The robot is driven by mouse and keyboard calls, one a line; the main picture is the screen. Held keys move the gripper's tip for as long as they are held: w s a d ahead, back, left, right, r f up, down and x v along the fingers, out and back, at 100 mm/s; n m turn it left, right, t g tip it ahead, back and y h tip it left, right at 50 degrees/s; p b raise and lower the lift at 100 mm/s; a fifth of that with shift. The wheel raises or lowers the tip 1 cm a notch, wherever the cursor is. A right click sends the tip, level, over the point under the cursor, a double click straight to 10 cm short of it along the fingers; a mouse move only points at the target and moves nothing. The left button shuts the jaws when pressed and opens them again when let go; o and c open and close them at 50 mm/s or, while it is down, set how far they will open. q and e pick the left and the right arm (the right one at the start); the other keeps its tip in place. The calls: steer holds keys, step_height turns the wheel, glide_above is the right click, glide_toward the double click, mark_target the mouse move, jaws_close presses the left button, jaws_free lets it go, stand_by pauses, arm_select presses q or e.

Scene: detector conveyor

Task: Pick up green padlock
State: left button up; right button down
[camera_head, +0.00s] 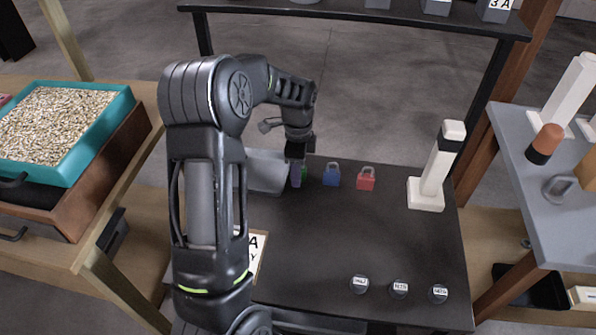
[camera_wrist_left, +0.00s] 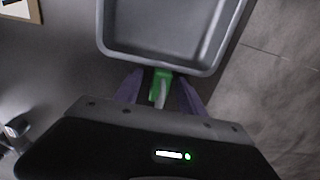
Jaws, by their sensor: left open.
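The green padlock (camera_wrist_left: 161,80) shows in the left wrist view between the two purple fingers of my left gripper (camera_wrist_left: 160,93). Its grey shackle points toward the gripper's palm. In the head view only a sliver of the green padlock (camera_head: 304,174) shows, next to my left gripper (camera_head: 297,174), which hides the rest. The fingers are open on either side of the padlock; I cannot tell whether either touches it. My right gripper is in neither view.
A grey tray (camera_wrist_left: 111,40) lies right beside the padlock. A blue padlock (camera_head: 332,177) and a red padlock (camera_head: 366,180) stand to its right on the black table (camera_head: 340,230).

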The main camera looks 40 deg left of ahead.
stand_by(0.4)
arm_select(q)
jaws_close()
stand_by(0.4)
